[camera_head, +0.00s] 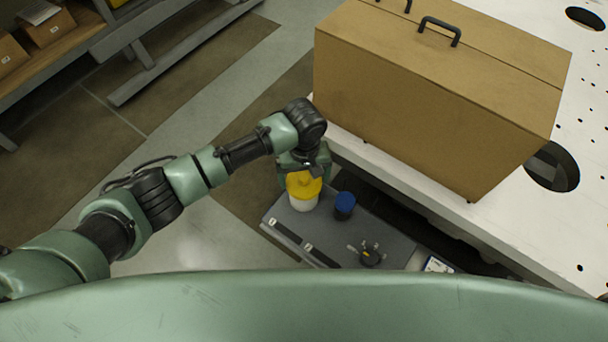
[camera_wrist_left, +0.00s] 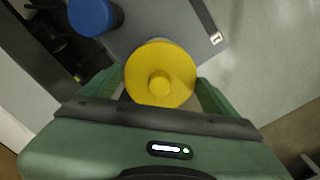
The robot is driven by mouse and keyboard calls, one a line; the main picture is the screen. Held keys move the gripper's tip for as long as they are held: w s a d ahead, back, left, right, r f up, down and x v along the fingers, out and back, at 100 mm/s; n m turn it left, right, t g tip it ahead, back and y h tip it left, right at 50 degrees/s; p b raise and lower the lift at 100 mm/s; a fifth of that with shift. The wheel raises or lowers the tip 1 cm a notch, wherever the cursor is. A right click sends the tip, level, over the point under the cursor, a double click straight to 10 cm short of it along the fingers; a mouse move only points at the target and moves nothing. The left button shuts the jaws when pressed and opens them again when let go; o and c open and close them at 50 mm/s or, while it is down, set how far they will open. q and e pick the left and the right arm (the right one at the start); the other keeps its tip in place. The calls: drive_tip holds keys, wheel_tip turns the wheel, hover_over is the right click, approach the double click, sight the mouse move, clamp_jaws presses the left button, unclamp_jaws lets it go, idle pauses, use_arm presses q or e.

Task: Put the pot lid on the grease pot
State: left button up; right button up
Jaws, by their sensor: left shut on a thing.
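The yellow pot lid (camera_head: 304,184) has a small round knob on top, which shows in the left wrist view (camera_wrist_left: 160,82). My left gripper (camera_head: 303,172) is shut on the lid from above, with its green fingers on either side. The white grease pot (camera_head: 303,203) stands upright on the grey tray surface, directly below the lid. Lid and pot look lined up, and I cannot tell whether they touch. In the left wrist view the lid hides nearly all of the pot. My right gripper is not in view.
A blue-capped dark container (camera_head: 345,205) stands just right of the pot on the grey tray (camera_head: 327,228). A dark knobbed tool (camera_head: 371,254) lies further right. The white perforated table (camera_head: 400,183) with a large brown case (camera_head: 430,90) rises behind.

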use_arm(q)
drive_tip(key=shift+f, duration=0.6)
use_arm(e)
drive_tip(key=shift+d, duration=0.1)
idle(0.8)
use_arm(q)
drive_tip(key=shift+f, duration=0.25)
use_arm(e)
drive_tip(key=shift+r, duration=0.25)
use_arm(q)
drive_tip(key=o, duration=1.1)
drive_tip(key=shift+r+p, duration=0.1)
drive_tip(key=shift+p, duration=0.2)
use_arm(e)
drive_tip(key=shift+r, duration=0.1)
